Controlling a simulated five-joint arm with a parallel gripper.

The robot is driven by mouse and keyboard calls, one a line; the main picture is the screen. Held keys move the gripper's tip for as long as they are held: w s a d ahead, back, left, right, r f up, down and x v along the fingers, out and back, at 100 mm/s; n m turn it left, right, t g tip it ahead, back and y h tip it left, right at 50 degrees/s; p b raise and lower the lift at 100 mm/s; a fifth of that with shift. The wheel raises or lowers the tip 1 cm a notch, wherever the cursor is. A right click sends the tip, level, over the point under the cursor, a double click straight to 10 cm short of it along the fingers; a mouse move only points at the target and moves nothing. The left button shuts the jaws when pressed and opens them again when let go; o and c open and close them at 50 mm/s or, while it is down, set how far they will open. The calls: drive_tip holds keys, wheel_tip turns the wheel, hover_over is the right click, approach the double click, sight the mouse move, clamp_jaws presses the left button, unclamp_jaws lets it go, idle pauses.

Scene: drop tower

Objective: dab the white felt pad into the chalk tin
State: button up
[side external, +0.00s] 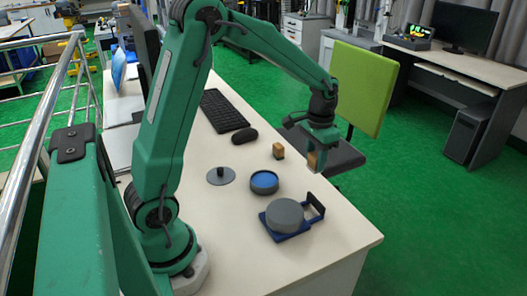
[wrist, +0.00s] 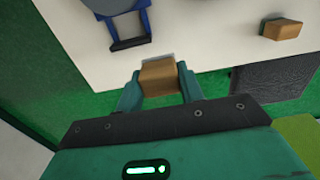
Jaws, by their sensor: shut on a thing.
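My gripper (side external: 317,158) is shut on a small wooden block (wrist: 159,79), held between its two fingers beyond the right edge of the table. A thin pale strip (wrist: 158,57) shows along the block's far edge in the wrist view; it may be the white felt pad, but its face is hidden. A round dark tin (side external: 264,182) with a blue top surface, which looks like the chalk tin, stands on the table to the left of my gripper and apart from it. A grey disc with a dark knob (side external: 220,176), perhaps a lid, lies left of the tin.
A second wooden block (side external: 278,151) stands behind the tin. A mouse (side external: 244,136), keyboard (side external: 222,110) and green chair (side external: 361,87) are farther back.

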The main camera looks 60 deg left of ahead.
drive_tip(key=s+a+f, duration=0.1)
drive_tip(key=s+a, duration=0.8)
drive_tip(key=a, duration=0.2)
drive_tip(key=shift+s+f, duration=0.25)
drive_tip(key=shift+s, duration=0.15)
drive_tip(key=shift+f, duration=0.2)
drive_tip(key=shift+f, duration=2.8)
drive_tip(key=shift+f, duration=0.65)
drive_tip(key=shift+r, duration=0.1)
wheel_tip(320, 180, up, 7)
idle(1.3)
idle(0.5)
